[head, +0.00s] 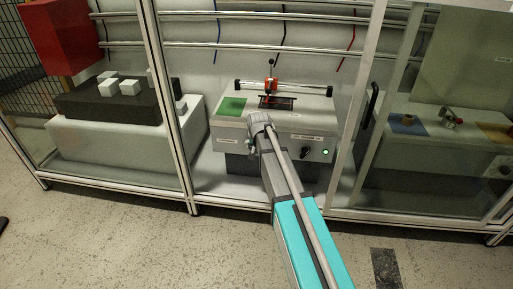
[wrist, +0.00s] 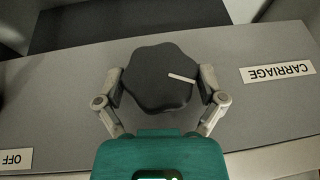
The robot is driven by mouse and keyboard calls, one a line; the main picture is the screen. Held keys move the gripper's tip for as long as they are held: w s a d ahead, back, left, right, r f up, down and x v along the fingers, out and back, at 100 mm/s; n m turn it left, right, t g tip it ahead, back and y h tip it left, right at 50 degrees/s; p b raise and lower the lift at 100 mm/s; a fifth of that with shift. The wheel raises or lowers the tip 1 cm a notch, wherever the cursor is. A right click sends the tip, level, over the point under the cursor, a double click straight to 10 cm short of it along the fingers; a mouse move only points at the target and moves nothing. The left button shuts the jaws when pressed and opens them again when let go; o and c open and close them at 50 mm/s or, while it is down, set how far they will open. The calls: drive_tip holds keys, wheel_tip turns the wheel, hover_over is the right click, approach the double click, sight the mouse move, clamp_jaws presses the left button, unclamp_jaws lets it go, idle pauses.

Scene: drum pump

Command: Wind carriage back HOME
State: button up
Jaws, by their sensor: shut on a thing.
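A dark lobed knob (wrist: 150,88) with a white pointer line sits on the grey machine front in the wrist view. The pointer lies toward the knob's right side. My gripper (wrist: 162,84) is shut on this knob, one finger on each side. A label reading CARRIAGE (wrist: 278,72) appears upside down right of it. In the head view my gripper (head: 255,138) is at the machine's front and hides the knob. The orange-red carriage (head: 271,86) is on a horizontal rail (head: 300,89), near its middle, above a dark slot (head: 277,102). A green patch (head: 232,106) lies at the left.
Another black knob (head: 305,153) and a lit green lamp (head: 325,152) are on the machine front, right of my arm. An upside-down OFF label (wrist: 15,160) shows in the wrist view. Cabinet posts (head: 172,110) and a glass panel (head: 430,130) flank the opening.

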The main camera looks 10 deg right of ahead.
drive_tip(key=shift+h, duration=0.3)
drive_tip(key=g+h, duration=0.1)
drive_tip(key=h, duration=0.1)
drive_tip(key=shift+w+a+f+n+h+b, duration=0.1)
drive_tip(key=shift+n+h+b, duration=0.2)
drive_tip(key=shift+n, duration=0.1)
drive_tip(key=h+b, duration=0.1)
drive_tip(key=g+h+b, duration=0.1)
drive_tip(key=h, duration=0.1)
drive_tip(key=shift+a+f+n, duration=0.1)
drive_tip(key=shift+f+n, duration=0.1)
drive_tip(key=shift+n, duration=0.1)
drive_tip(key=n+g+h+b, duration=0.1)
drive_tip(key=h+b, duration=0.3)
drive_tip(key=shift+f+b, duration=0.15)
drive_tip(key=shift+b, duration=0.25)
drive_tip(key=shift+n+h+b, duration=0.3)
drive_tip(key=shift+h+b, duration=0.8)
drive_tip(key=shift+r+h+b, duration=0.2)
drive_tip(key=shift+h+b, duration=0.2)
drive_tip(key=shift+b, duration=0.1)
drive_tip(key=shift+r+g, duration=0.1)
drive_tip(key=shift+g, duration=0.2)
